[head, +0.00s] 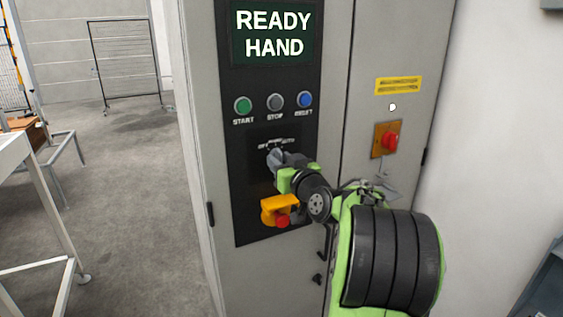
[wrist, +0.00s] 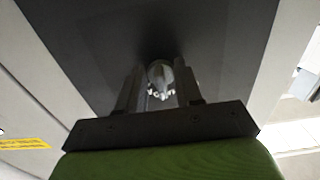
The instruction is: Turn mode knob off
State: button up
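The mode knob (wrist: 160,74) shows in the wrist view as a round grey knob on the dark panel. Its label letters are partly covered. My gripper (wrist: 160,84) has one finger on each side of the knob, with the fingers spread and some space between them and the knob's central ridge. Whether a finger touches the knob's rim is unclear. In the head view my gripper (head: 274,158) is at the panel, just below the OFF and AUTO labels, and hides most of the knob. The display (head: 273,34) reads READY HAND.
Green START (head: 243,105), grey STOP (head: 275,102) and blue RESET (head: 305,99) buttons sit above the knob. A red emergency button on a yellow housing (head: 272,209) is just below my gripper. A red rotary switch (head: 389,140) is to the right. Open floor lies left.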

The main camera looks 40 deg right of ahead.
jog(key=c, duration=0.3)
jog(key=shift+b, duration=0.5)
jog(key=shift+d+r+n+b, duration=0.1)
jog(key=shift+d+n+b, duration=0.05)
jog(key=shift+n+b, duration=2.65)
jog(key=shift+d+n+b, duration=0.1)
jog(key=shift+n+b, duration=2)
jog(key=shift+b, duration=1.3)
